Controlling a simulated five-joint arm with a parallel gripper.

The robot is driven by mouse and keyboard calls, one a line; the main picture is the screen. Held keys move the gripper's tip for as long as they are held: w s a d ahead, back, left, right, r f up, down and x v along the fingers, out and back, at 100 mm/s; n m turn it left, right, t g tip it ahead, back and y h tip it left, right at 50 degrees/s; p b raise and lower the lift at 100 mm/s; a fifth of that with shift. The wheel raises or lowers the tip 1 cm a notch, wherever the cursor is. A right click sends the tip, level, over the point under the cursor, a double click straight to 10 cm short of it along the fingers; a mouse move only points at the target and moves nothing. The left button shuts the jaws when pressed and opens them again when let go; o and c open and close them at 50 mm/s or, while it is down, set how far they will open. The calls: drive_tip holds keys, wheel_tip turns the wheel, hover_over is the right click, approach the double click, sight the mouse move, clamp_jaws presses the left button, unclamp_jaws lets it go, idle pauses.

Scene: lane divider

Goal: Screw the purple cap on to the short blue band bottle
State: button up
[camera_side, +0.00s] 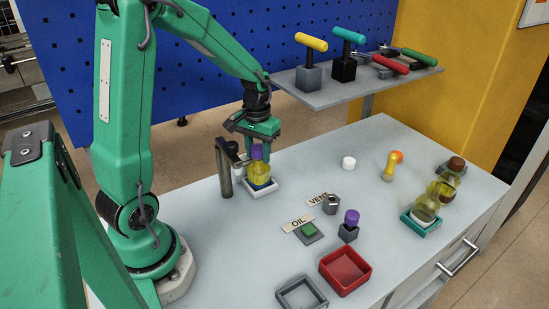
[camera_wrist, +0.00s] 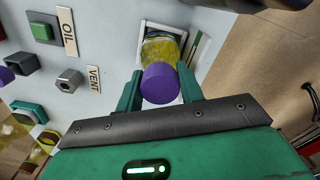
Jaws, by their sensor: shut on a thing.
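My gripper (camera_wrist: 160,88) is shut on a purple cap (camera_wrist: 160,83), with one finger on each side of it. The cap also shows in the side view (camera_side: 256,152), below the gripper. It sits at the top of a short clear bottle (camera_side: 260,173) with yellow contents, upright in a white square holder (camera_side: 262,188). Some blue shows low on the bottle in the side view. The bottle shows behind the cap in the wrist view (camera_wrist: 160,50). Whether the cap is threaded on or only resting cannot be told.
A dark post with an arm (camera_side: 225,168) stands just left of the bottle. Red (camera_side: 345,270) and grey (camera_side: 301,293) trays lie in front.

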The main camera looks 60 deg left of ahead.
drive_tip(key=shift+m, duration=0.5)
drive_tip(key=shift+m, duration=0.6)
drive_tip(key=shift+m, duration=0.8)
drive_tip(key=shift+m, duration=0.9)
drive_tip(key=o, duration=0.6)
